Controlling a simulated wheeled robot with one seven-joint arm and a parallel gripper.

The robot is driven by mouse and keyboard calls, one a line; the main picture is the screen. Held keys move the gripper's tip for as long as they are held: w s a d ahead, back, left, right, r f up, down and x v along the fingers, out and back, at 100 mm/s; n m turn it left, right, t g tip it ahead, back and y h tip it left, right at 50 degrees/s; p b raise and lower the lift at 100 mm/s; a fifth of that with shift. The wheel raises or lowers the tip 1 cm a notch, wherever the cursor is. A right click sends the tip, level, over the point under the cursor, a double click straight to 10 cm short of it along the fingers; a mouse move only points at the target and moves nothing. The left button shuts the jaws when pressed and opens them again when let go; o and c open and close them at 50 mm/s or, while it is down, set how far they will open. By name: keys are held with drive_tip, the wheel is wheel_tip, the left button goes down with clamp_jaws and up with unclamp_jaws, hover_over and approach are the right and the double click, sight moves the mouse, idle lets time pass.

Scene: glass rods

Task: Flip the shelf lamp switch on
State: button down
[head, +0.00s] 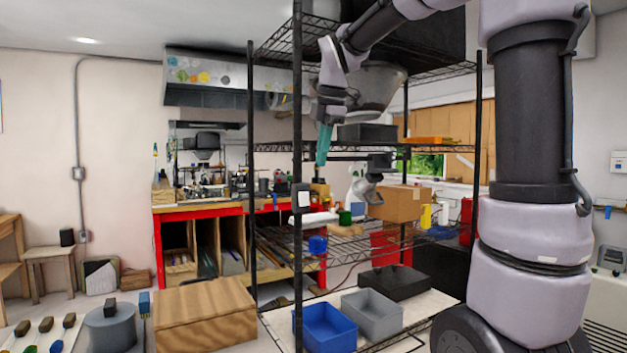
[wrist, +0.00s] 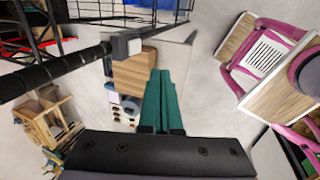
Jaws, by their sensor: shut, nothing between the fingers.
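The switch box (head: 301,198), small and pale grey with a dark edge, is on the black front post of the wire shelf. What looks like it also shows on the post in the wrist view (wrist: 127,43). The position of its switch is too small to tell. A grey lamp-like fixture (head: 366,188) hangs under the middle shelf; I cannot tell whether it is lit. My gripper (head: 321,161) has teal fingers, shut and empty, pointing down, above and right of the switch box in the picture. In the wrist view the fingertips (wrist: 160,72) are together, apart from the box.
The black shelf post (head: 297,110) stands close to my gripper. The wire shelves hold a cardboard box (head: 398,203), a blue bin (head: 326,328) and a grey bin (head: 372,314). A wooden box (head: 204,312) stands left of the shelf. Pink-framed chairs (wrist: 270,50) stand on open floor.

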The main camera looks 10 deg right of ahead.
sight(308, 195)
drive_tip(key=shift+s+f, duration=0.1)
drive_tip(key=shift+f, duration=0.25)
drive_tip(key=shift+w+a+f, duration=0.35)
drive_tip(key=shift+w+f, duration=0.75)
drive_tip(key=shift+f, duration=0.6)
drive_tip(key=shift+w+a+f, duration=0.35)
drive_tip(key=shift+w+f, duration=0.8)
drive_tip(key=shift+f, duration=0.55)
drive_tip(key=shift+w+a+f, duration=0.35)
drive_tip(key=shift+w+f, duration=0.75)
drive_tip(key=shift+f, duration=0.6)
